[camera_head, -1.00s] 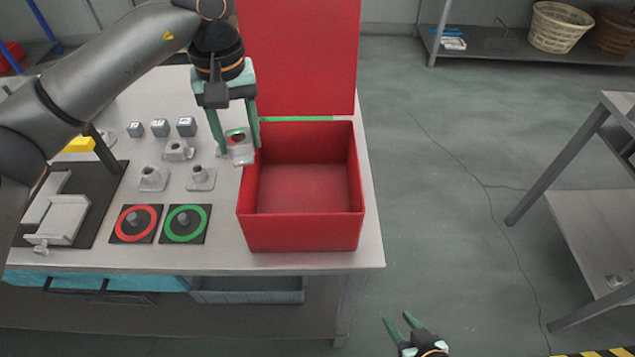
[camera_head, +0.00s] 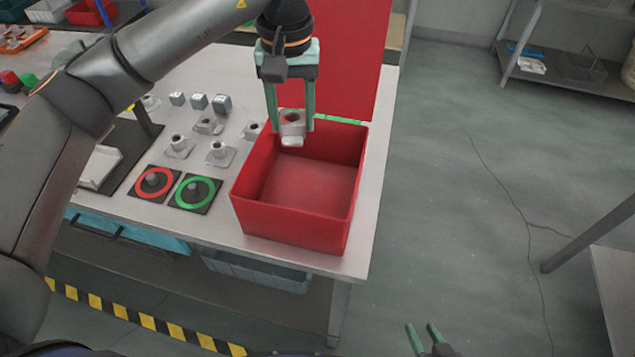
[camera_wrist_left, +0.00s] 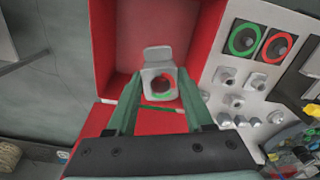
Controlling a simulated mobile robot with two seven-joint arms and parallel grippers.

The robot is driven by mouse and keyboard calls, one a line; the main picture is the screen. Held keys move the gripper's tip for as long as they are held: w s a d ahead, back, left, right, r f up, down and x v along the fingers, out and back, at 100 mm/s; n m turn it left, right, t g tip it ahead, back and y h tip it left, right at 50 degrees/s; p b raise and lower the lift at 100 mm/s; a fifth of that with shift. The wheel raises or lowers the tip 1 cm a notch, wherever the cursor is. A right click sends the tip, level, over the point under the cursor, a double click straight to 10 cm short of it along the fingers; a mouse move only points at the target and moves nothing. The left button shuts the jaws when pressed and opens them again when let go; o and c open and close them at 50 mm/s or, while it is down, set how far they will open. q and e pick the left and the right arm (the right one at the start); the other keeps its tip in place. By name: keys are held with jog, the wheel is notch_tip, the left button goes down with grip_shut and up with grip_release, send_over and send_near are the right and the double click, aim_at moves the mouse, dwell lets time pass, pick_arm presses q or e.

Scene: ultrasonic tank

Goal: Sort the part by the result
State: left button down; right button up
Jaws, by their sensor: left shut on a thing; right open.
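My left gripper (camera_head: 291,124) is shut on a small grey metal part (camera_head: 291,129) with a round hole. In the left wrist view the part (camera_wrist_left: 158,67) sits between the green fingers, red and green tints around its hole. It hangs at the back of the open red box (camera_head: 290,226); the exact height is unclear. The box looks empty. A red-ringed pad (camera_head: 154,182) and a green-ringed pad (camera_head: 197,193) lie left of the box. My right gripper (camera_head: 424,340) is open and empty at the bottom edge, away from the table.
Several similar grey parts (camera_head: 220,152) stand on the metal table (camera_head: 377,190), left of the box. Small grey cubes (camera_head: 199,101) are behind them. The box's raised red lid (camera_head: 345,70) stands at the back. A dark fixture (camera_head: 125,150) is further left.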

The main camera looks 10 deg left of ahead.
pick_arm(q)
jog(key=shift+d+f, duration=0.1)
notch_tip(320, 180, down, 6)
jog(key=b, duration=0.3)
jog(key=shift+b, duration=0.4)
jog(key=shift+c, duration=1)
grip_release()
jog(key=shift+r, duration=0.25)
notch_tip(320, 180, up, 12)
jog(key=shift+r, duration=0.15)
